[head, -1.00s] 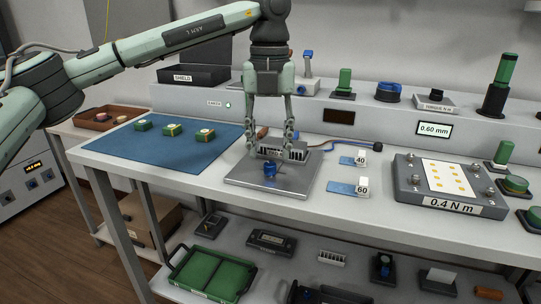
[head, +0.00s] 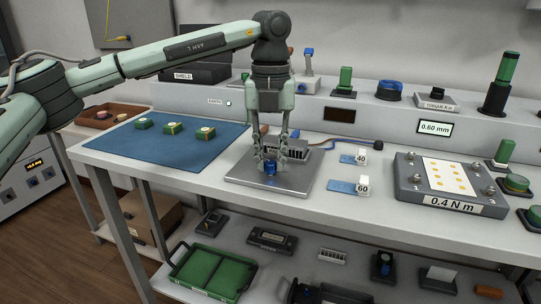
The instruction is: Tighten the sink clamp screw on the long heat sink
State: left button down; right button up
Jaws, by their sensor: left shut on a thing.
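A finned heat sink (head: 296,152) stands at the back of a flat grey metal plate (head: 304,181) on the bench. A blue screw knob (head: 270,168) sits on the plate in front of the fins. My left gripper (head: 270,163) points straight down with its fingers around the blue knob and is shut on it. The fingers hide part of the knob and the left part of the heat sink. My right gripper is not in view.
A blue mat (head: 160,143) with several small green blocks lies to the left. Tags marked 40 (head: 361,157) and 60 (head: 362,183) stand to the right, before a grey block marked 0.4 N m (head: 452,203). A blue cable runs behind the plate.

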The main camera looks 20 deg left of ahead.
aim_at(271, 162)
pick_arm(q)
jog(key=shift+m, duration=2.3)
jog(key=m, duration=1)
jog(key=shift+m, duration=2.6)
jog(key=c, duration=1.3)
grip_release()
notch_tip(271, 162, up, 12)
jog(key=shift+r, duration=0.1)
